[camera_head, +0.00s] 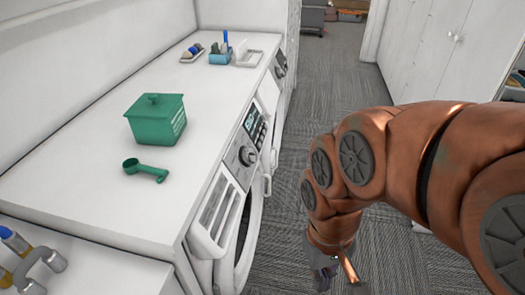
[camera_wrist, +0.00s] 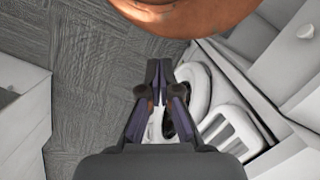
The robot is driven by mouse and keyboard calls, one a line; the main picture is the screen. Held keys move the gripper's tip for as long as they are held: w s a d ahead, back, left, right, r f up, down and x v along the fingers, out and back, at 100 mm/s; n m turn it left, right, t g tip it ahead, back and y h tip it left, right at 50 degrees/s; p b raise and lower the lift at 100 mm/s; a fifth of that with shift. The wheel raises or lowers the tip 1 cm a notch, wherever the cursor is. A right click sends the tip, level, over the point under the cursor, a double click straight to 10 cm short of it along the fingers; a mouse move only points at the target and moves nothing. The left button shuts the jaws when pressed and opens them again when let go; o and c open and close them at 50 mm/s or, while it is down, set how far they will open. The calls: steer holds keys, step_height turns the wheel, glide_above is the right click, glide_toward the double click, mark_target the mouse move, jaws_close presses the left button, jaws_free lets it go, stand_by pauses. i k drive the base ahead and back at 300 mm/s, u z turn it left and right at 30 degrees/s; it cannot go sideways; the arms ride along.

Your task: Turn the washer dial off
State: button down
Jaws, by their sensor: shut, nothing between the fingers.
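The washer (camera_head: 212,212) stands under the white counter, its front facing the aisle. Its round dial (camera_head: 247,155) sits on the control panel beside a dark display with buttons (camera_head: 254,122). The dial's pointer setting is too small to read. My gripper (camera_head: 325,278) hangs low over the carpet, right of the washer front and apart from the dial. In the wrist view my gripper (camera_wrist: 159,68) has its fingertips together with nothing between them. The washer's round door (camera_wrist: 193,88) and a white slotted panel (camera_wrist: 230,132) show beyond the fingers. I cannot make out the dial there.
A green lidded box (camera_head: 156,120) and a green scoop (camera_head: 146,169) lie on the counter (camera_head: 85,190). A second machine with a dial (camera_head: 280,65) stands farther back. White cabinets (camera_head: 425,50) line the right side. The carpeted aisle (camera_head: 325,70) is clear.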

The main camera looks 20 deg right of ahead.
mark_target(248, 154)
steer(key=u, duration=0.05)
steer(key=k, duration=0.5)
steer(key=z, duration=0.65)
steer(key=i, duration=0.75)
steer(key=u, duration=1.65)
